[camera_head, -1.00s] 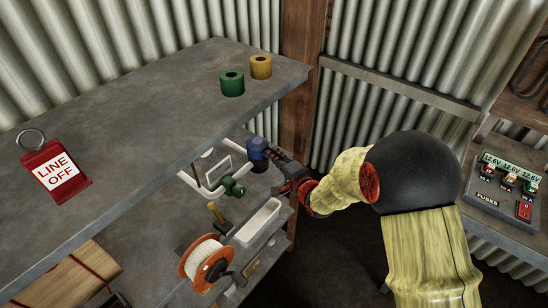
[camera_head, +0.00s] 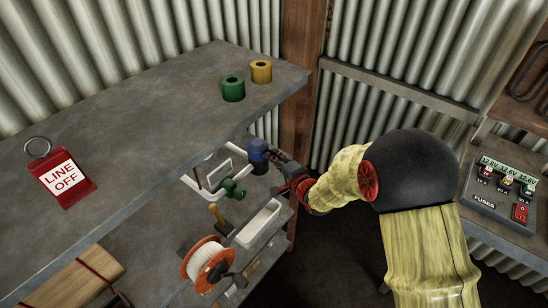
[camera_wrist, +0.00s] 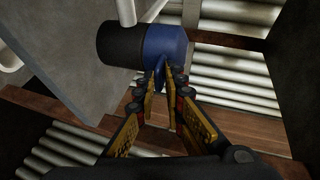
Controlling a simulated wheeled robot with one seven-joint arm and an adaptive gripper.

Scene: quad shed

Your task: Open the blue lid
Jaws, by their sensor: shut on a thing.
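The blue lid (camera_head: 258,149) caps a dark cylinder joined to a white pipe, under the grey shelf top in the head view. In the wrist view the blue lid (camera_wrist: 166,46) is on the right end of the dark cylinder (camera_wrist: 121,44), which lies sideways in the picture. My gripper (camera_head: 276,157) reaches it from the right. In the wrist view my gripper (camera_wrist: 162,82) has its fingertips closed together on a narrow blue part at the lid's lower edge. The lid looks seated against the dark cylinder.
A green valve (camera_head: 233,188), a white tray (camera_head: 260,222) and an orange cable reel (camera_head: 205,262) sit below. A fuse box (camera_head: 503,190) stands right.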

